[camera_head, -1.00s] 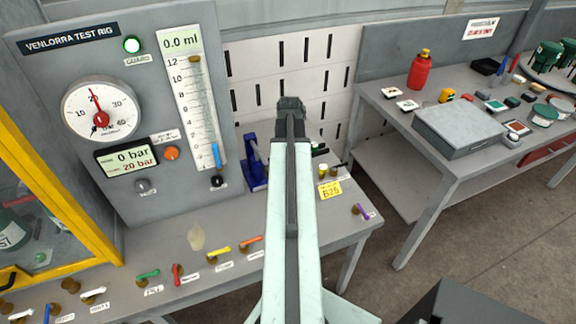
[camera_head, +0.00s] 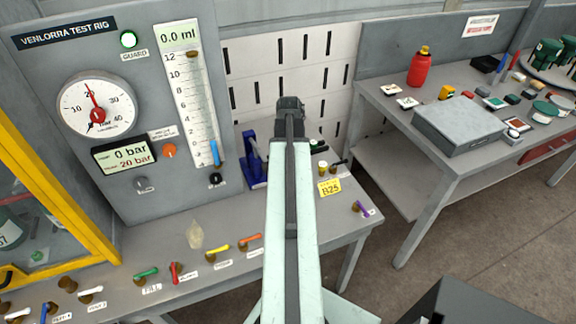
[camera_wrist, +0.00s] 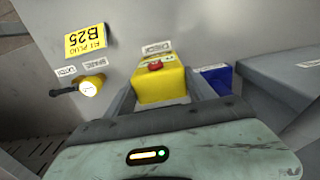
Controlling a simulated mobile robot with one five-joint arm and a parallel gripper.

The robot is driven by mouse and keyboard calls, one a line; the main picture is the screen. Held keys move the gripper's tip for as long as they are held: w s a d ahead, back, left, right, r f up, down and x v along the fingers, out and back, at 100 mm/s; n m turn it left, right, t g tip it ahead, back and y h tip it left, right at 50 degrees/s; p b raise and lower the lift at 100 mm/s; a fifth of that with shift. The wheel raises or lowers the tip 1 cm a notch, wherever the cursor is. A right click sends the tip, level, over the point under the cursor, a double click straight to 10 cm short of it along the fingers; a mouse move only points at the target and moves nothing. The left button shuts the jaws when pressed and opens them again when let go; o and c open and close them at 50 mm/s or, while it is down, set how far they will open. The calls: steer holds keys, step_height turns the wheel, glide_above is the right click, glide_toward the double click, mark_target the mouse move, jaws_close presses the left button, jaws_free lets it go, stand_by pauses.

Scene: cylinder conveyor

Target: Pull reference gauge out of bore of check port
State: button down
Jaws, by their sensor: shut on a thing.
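In the wrist view, a yellow block-shaped piece with a red spot on top, which I take as the reference gauge (camera_wrist: 160,84), sits between the two fingers of my gripper (camera_wrist: 163,92). The fingers are shut on it. A small white label reading CHECK (camera_wrist: 157,47) is just beyond it, marking the check port. The bore is hidden, so I cannot tell how deep the gauge sits. In the head view my arm covers the gauge and my fingertips.
A yellow B25 tag (camera_wrist: 86,39) and a brass fitting with a black lever (camera_wrist: 91,86) are left of my gripper. A blue part (camera_wrist: 215,78) is close on the right. The grey test rig (camera_head: 130,215) stands left, and a side table (camera_head: 385,105) stands right.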

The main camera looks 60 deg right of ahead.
steer(key=shift+w, duration=0.1)
steer(key=shift+r+p, duration=0.5)
steer(key=shift+p, duration=0.05)
steer(key=shift+r, duration=0.15)
steer(key=shift+r+p, duration=0.3)
steer(key=shift+p, duration=0.15)
steer(key=shift+r, duration=0.1)
steer(key=shift+r+p, duration=0.4)
steer(key=shift+p, duration=0.05)
steer(key=shift+r, duration=0.1)
steer(key=shift+r+p, duration=1.15)
steer(key=shift+p, duration=0.1)
